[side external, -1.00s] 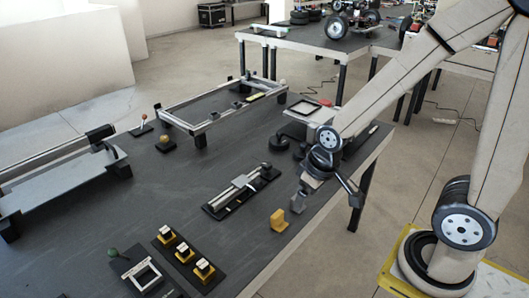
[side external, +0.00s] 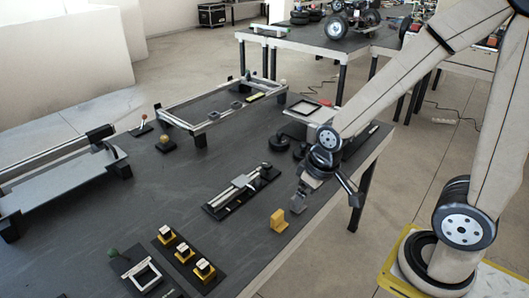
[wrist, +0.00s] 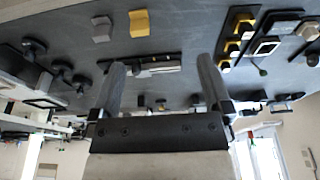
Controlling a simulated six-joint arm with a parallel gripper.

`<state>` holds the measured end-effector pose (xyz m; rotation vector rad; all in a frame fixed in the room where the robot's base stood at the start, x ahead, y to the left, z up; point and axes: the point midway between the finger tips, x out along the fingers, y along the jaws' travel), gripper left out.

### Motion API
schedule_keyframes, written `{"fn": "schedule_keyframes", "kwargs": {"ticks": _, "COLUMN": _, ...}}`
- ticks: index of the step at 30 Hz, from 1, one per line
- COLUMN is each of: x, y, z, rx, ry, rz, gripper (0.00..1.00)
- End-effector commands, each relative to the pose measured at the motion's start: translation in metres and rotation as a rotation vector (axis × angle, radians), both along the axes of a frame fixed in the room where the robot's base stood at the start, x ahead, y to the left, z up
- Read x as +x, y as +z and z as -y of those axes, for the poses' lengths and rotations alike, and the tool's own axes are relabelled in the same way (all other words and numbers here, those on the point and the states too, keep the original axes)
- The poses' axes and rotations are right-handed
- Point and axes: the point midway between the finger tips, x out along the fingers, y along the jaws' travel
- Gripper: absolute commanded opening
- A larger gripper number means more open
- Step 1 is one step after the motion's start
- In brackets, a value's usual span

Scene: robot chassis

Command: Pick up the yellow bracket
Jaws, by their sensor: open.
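The yellow bracket (side external: 279,220) stands on the dark table near its front edge in the side view. It also shows at the top of the wrist view (wrist: 139,22), left of the middle. My gripper (side external: 328,190) is above the table edge, up and to the right of the bracket, apart from it. In the wrist view my gripper (wrist: 162,66) shows two fingers spread wide with nothing between them. A grey block (wrist: 101,29) sits beside the bracket; in the side view it is just below my gripper.
A rail-like slide (side external: 241,190) lies behind the bracket. Several yellow-based blocks (side external: 183,253) stand on a dark plate to the left. Dark round parts (side external: 279,143) and a rectangular frame (side external: 222,103) lie farther back. The table between bracket and slide is clear.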

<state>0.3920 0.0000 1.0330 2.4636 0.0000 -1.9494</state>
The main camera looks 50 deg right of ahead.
Motion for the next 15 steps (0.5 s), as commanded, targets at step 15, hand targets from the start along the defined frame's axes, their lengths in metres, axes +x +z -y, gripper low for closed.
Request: {"fn": "schedule_keyframes", "kwargs": {"ticks": 15, "x": 0.043, "y": -0.039, "z": 0.018, "rx": -0.025, "ry": 0.011, "rz": 0.155, "gripper": 1.00}}
